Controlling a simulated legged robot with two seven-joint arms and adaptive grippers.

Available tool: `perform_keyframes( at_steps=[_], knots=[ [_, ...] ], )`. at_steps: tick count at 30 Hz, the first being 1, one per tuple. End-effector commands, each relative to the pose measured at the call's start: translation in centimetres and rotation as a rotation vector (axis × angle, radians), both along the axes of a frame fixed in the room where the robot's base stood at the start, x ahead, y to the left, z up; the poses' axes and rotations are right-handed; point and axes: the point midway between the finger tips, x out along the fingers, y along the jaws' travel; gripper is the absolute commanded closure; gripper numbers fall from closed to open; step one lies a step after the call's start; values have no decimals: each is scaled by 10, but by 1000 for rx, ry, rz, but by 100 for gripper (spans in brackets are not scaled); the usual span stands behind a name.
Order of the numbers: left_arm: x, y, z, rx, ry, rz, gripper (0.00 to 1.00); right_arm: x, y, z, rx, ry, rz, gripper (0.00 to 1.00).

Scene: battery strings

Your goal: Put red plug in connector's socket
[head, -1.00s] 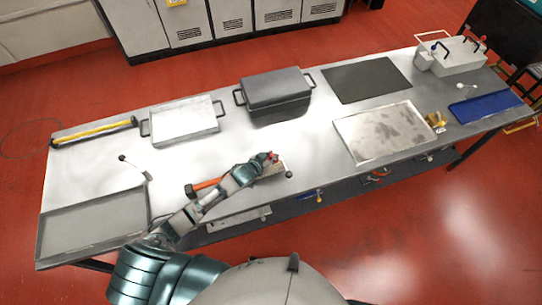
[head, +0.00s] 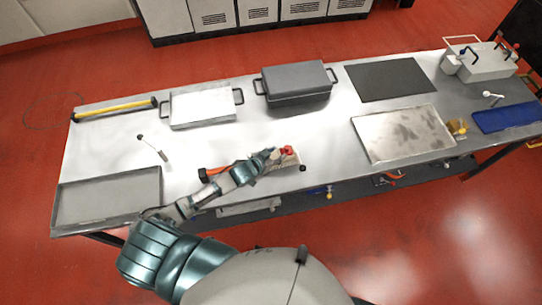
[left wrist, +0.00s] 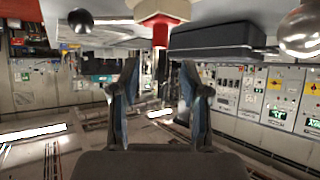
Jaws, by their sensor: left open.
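The red plug (head: 287,150) shows as a small red shape at the upper edge of a pale block (head: 289,161), probably the connector, near the table's front edge. Whether it sits in the socket cannot be told. My left gripper (head: 272,155) is just left of the red part in the head view. In the left wrist view my left gripper (left wrist: 157,85) is open, with nothing between its fingers. A red stem (left wrist: 160,32) with a cream, many-sided head stands past the fingertips, apart from them. My right gripper is not in view.
A dark lidded case (head: 294,84) and a white tray (head: 202,108) stand at the table's back. An orange-handled tool (head: 212,171) lies beside my left arm. A shallow metal tray (head: 402,135) is to the right.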

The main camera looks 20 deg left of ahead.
Motion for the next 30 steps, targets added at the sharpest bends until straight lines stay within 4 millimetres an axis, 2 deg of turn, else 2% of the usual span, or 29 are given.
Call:
perform_keyframes(
  at_steps=[3, 7, 26, 29, 30],
  knots=[
    [-18, 6, 11, 0, 1, -1, 54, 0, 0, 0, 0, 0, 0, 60],
    [-29, 10, 19, 0, 1, 0, 54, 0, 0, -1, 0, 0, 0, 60],
    [-33, 11, 22, 0, 1, 0, 54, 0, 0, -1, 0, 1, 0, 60],
    [-41, 8, 19, 4, 22, 9, 54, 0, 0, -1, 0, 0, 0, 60],
    [-50, 5, 15, 13, 45, 17, 54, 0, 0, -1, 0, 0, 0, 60]
  ],
)
